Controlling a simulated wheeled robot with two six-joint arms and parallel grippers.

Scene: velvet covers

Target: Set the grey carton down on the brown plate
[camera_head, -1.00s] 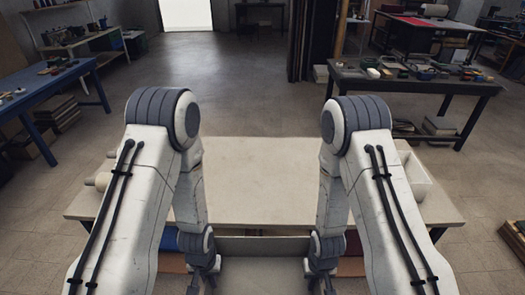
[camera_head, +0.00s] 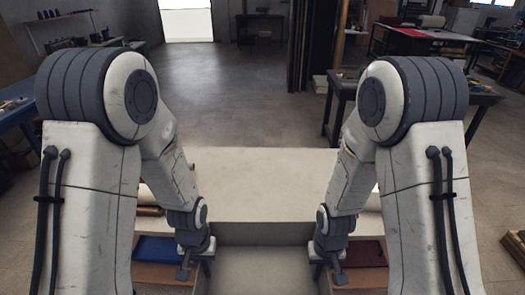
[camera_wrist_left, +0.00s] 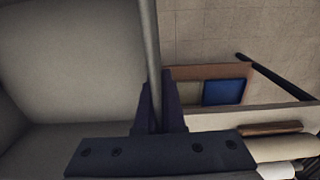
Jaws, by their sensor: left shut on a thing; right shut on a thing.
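The grey carton (camera_head: 262,272) is an open-topped box held between my two arms, in front of the pale table. My left gripper (camera_head: 197,268) is shut on its left wall and my right gripper (camera_head: 329,268) on its right wall. In the left wrist view, the dark fingers (camera_wrist_left: 160,115) pinch the thin edge of the carton (camera_wrist_left: 60,60), whose pale inside fills the left. I cannot identify the brown plate for certain. Brown surfaces show low on both sides of the carton, which covers what lies between them.
The pale table (camera_head: 265,180) is bare between my arms. A blue panel (camera_head: 157,250) lies low at left, a dark red one (camera_head: 363,254) low at right. A brown-rimmed tray (camera_wrist_left: 215,72) with a blue panel shows in the left wrist view. Side benches stand further off.

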